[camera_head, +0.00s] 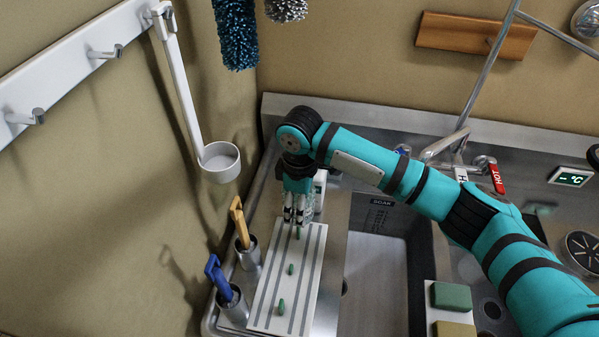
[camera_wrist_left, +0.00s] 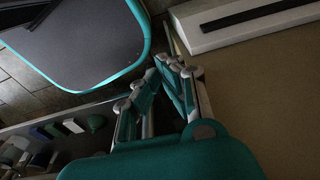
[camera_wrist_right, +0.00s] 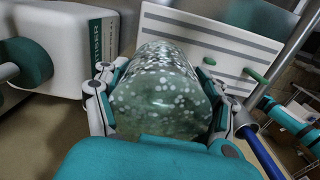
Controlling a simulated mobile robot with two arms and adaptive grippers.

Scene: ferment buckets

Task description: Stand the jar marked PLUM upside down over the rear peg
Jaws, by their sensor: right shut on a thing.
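My right gripper (camera_head: 297,215) is shut on a clear glass jar, above the far end of a peg board (camera_head: 262,300). In the right wrist view the jar (camera_wrist_right: 160,95) is speckled with white dots and sits between the fingers of the right gripper (camera_wrist_right: 160,100). I see no label on it and cannot tell which end is its mouth. Green pegs stand in a row: the rear peg (camera_head: 298,233) just below the gripper, a middle peg (camera_head: 291,269) and a front peg (camera_head: 281,306). My left gripper (camera_wrist_left: 168,72) looks shut and empty, away from the board.
Metal cups with a yellow-handled tool (camera_head: 239,222) and a blue-handled tool (camera_head: 216,275) stand left of the board. A white dispenser (camera_wrist_right: 60,45) is close to the jar. The sink (camera_head: 375,275) lies right. A ladle (camera_head: 220,162) hangs on the left wall.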

